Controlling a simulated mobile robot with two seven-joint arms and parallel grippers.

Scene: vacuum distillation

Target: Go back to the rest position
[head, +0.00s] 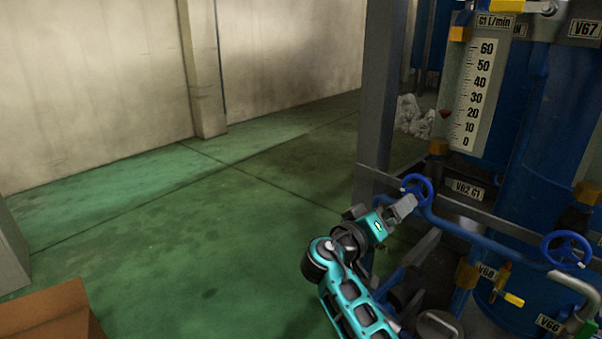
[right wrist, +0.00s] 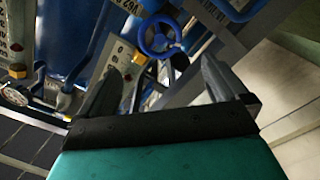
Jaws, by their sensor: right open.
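My right gripper (head: 405,207) reaches up from the bottom of the head view to the small blue handwheel (head: 417,187) beside the V62 G1 label. In the right wrist view its two grey fingers (right wrist: 157,82) are spread apart with nothing between them. The blue handwheel (right wrist: 160,36) lies beyond the fingertips in that view, apart from them. My left gripper is not in view.
The blue rig carries a flow scale (head: 474,95), another blue handwheel (head: 566,250) and a yellow-handled valve (head: 500,284). A grey post (head: 378,100) stands left of the handwheel. A brown box (head: 50,312) is at lower left. The green floor (head: 200,230) between is clear.

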